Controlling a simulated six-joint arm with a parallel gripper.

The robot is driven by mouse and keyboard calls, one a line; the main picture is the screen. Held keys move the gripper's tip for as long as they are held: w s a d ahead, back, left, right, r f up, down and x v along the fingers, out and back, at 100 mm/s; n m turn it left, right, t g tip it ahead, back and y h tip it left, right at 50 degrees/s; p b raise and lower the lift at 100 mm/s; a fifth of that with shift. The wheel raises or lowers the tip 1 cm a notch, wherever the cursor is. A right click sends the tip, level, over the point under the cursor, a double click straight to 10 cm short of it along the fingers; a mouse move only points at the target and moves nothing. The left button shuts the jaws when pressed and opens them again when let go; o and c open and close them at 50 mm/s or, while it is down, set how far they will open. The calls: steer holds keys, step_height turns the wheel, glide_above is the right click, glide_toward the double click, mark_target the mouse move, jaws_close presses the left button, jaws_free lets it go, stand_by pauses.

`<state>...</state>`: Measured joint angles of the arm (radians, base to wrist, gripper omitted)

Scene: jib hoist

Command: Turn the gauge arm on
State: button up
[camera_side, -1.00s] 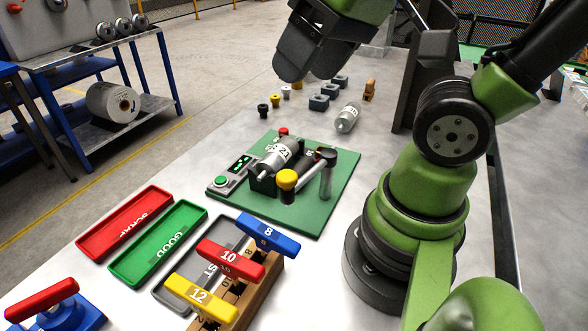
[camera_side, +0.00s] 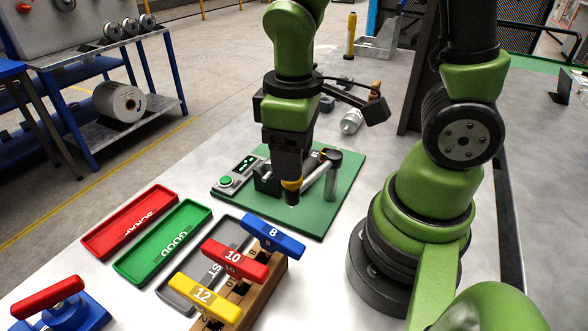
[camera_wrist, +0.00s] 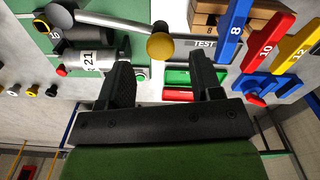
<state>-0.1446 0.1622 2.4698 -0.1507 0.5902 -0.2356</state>
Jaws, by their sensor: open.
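The gauge arm is a thin silver bar (camera_side: 315,172) on a post (camera_side: 331,180), ending in a yellow knob. In the side view the knob (camera_side: 291,184) is partly covered by my gripper (camera_side: 291,192). In the wrist view the knob (camera_wrist: 161,46) lies between the open fingers of my gripper (camera_wrist: 162,75) in the picture, slightly beyond their tips; contact cannot be told. The bar (camera_wrist: 112,25) runs left from it to the grey post cap (camera_wrist: 59,15). A silver cylinder marked 21 (camera_wrist: 95,60) lies nearby; my gripper mostly hides it in the side view.
The green plate (camera_side: 318,220) carries a display (camera_side: 245,163) and a green button (camera_side: 225,181). In front stand a red tray (camera_side: 105,238), a green tray (camera_side: 140,262), a grey tray (camera_side: 172,296) and a rack (camera_side: 262,284) of blue, red and yellow T-handles.

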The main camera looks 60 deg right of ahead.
steer(key=shift+f, duration=1.85)
jaws_close()
steer(key=w+d+m, duration=0.3)
steer(key=m, duration=0.1)
steer(key=w+d+m, duration=0.3)
steer(key=m, duration=0.2)
steer(key=w+d+m, duration=0.3)
steer(key=m, duration=0.1)
steer(key=shift+w+d, duration=0.1)
steer(key=shift+w, duration=0.1)
steer(key=d+m, duration=0.2)
steer(key=shift+w+d+m, duration=0.15)
steer(key=shift+m, duration=0.15)
steer(key=shift+d+m, duration=1)
steer(key=shift+m, duration=0.1)
steer(key=shift+d, duration=0.1)
